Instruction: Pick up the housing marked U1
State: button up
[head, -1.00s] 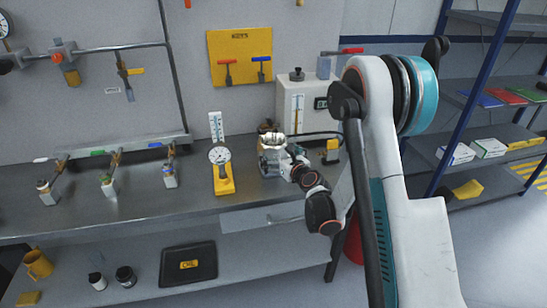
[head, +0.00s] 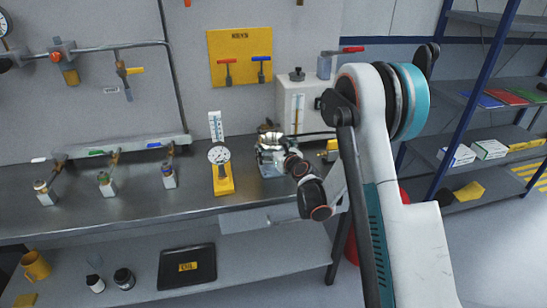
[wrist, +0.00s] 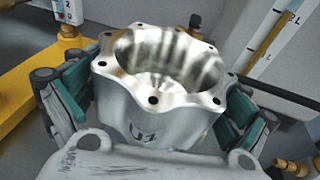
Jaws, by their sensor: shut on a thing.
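The housing marked U1 (wrist: 150,118) is a silvery machined cup with a scalloped flange, several bolt holes and an open hollow top. It fills the middle of the wrist view, with the dark marking low on its front face. My gripper (wrist: 155,115) is shut on it, one teal-backed finger against each side. In the head view the housing (head: 268,139) is small and partly hidden by my gripper (head: 270,155), over the bench beside the yellow gauge stand. I cannot tell whether its base touches the bench.
A yellow stand with a dial gauge (head: 223,182) is close on the left. Several small valve fittings (head: 106,185) line the bench further left. A lower shelf holds a black oil tray (head: 187,266).

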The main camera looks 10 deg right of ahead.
notch_tip(320, 180, up, 19)
jog(key=p, duration=0.5)
